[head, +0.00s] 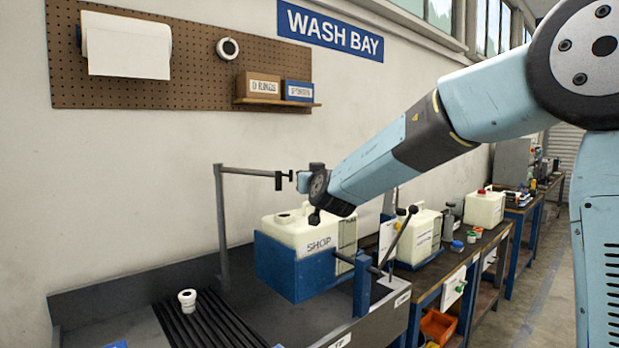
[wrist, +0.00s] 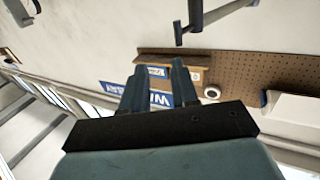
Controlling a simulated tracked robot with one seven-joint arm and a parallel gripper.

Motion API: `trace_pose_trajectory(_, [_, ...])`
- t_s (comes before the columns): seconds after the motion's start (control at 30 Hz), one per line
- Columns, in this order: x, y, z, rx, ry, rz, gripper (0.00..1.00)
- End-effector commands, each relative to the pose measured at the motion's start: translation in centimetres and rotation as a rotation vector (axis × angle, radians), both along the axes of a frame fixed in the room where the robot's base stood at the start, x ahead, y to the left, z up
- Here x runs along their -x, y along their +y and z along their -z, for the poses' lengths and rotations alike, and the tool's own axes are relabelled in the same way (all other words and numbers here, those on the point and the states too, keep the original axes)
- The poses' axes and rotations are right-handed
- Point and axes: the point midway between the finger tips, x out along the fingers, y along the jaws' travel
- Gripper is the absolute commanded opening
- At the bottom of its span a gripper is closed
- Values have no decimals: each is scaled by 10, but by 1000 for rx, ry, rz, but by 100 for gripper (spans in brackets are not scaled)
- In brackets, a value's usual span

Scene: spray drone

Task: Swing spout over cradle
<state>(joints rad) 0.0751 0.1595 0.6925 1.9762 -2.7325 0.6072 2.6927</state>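The spout (head: 252,172) is a dark horizontal arm on an upright post, with a drooping block and a small knob at its right end. In the wrist view the spout's dark end (wrist: 195,16) is at the top, above the fingertips. The blue cradle (head: 290,272) holds a white tank (head: 300,232) marked SHOP. The spout's end is above the tank's left part. My gripper (head: 303,182) is just right of the knob, above the tank. In the wrist view its fingers (wrist: 160,68) are apart with nothing between them. Contact with the spout does not show.
A dark lever with a ball knob (head: 410,212) rises at the cradle's right. A ribbed black mat (head: 205,322) with a white cup-like fitting (head: 187,298) lies at left. A workbench (head: 455,262) with more tanks runs right. The pegboard shelf (head: 275,103) is on the wall.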

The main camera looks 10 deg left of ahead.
Motion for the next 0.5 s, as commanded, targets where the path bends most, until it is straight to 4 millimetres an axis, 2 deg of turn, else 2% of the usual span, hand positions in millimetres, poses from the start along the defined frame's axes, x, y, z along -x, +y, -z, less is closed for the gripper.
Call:
trace_pose_trajectory(0.17, [8, -2, -1, -1, -3, 0, 29])
trace_pose_trajectory(0.43, [8, -2, -2, -2, -3, -1, 29])
trace_pose_trajectory(0.5, [8, -3, -2, -1, -4, 1, 23])
